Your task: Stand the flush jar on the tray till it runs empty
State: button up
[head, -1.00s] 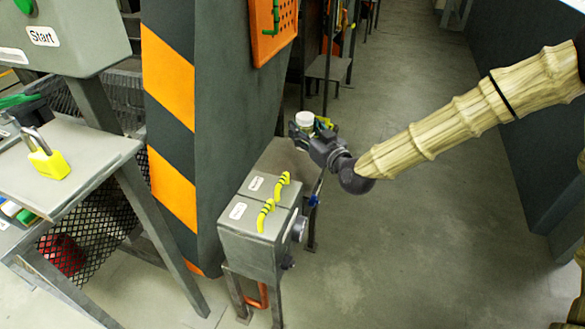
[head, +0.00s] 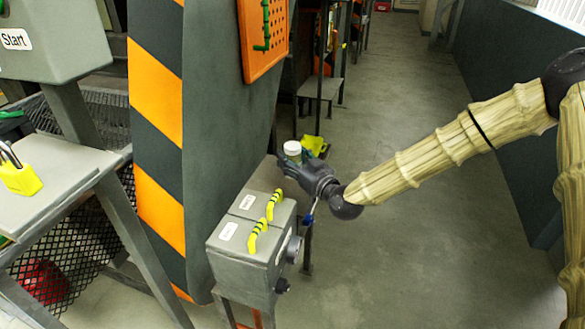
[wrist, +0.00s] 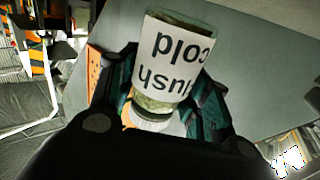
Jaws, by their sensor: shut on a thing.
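The flush jar (wrist: 175,60) fills the middle of the wrist view, its white label reading "Flush cold" upside down in the picture. Greenish contents show through its glass, and its pale lid (wrist: 150,118) is towards the camera. My gripper (wrist: 165,88) is shut on the jar, with a teal-padded finger on each side. In the head view the jar's white lid (head: 292,147) points up above my gripper (head: 296,163), beyond the grey box. How full the jar is cannot be told. I cannot pick out the tray for certain.
A yellow object (head: 314,143) lies just behind my gripper. A yellow padlock (head: 20,178) rests on the left shelf. The floor at right is clear.

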jog(key=shift+f, duration=1.45)
jog(key=shift+f+b, duration=0.15)
jog(key=shift+b, duration=0.2)
jog(key=o, duration=1.3)
